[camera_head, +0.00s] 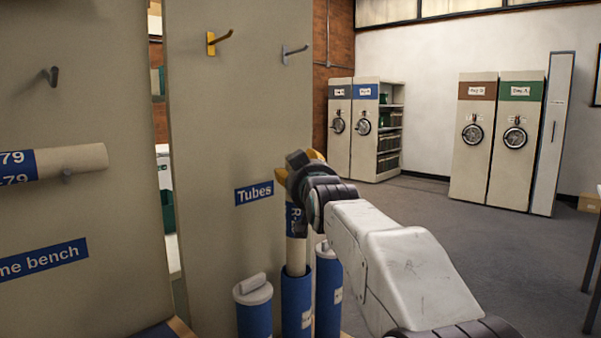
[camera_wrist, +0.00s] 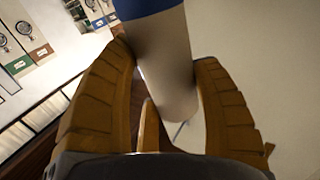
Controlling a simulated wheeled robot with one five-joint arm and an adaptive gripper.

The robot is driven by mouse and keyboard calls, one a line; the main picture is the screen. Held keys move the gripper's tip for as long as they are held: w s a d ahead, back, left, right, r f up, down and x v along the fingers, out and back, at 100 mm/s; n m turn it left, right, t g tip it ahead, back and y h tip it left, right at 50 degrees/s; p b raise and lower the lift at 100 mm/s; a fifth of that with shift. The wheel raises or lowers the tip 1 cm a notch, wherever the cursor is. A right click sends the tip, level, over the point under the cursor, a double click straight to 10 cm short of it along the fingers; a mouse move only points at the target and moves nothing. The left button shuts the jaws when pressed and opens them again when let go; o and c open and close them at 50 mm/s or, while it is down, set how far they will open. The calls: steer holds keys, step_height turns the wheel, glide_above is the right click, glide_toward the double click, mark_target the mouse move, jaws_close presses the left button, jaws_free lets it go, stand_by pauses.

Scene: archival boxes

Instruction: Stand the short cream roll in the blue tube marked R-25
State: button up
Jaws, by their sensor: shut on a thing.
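My gripper (camera_head: 300,166), with yellow fingers, is shut on a cream roll (camera_head: 296,253) with a blue label whose text starts "R-". The roll hangs upright below the fingers. Its lower end is at the mouth of the middle blue tube (camera_head: 296,303); I cannot tell how far inside it is. A white tag on that tube is too small to read. In the wrist view the roll (camera_wrist: 165,65) runs between the two yellow fingers (camera_wrist: 168,112), with a blue band at the top.
A blue tube with a white lid (camera_head: 253,292) stands left of the middle tube. Another blue tube (camera_head: 328,295) with a pale top stands close on the right. Behind is a beige panel with a "Tubes" sign (camera_head: 254,193) and hooks. Another cream roll (camera_head: 75,161) hangs at left.

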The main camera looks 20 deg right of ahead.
mark_target(302, 246)
steer(key=shift+f+b, duration=7.35)
steer(key=shift+f, duration=0.55)
steer(key=o, duration=1.3)
steer(key=v, duration=1.2)
steer(key=shift+f, duration=0.1)
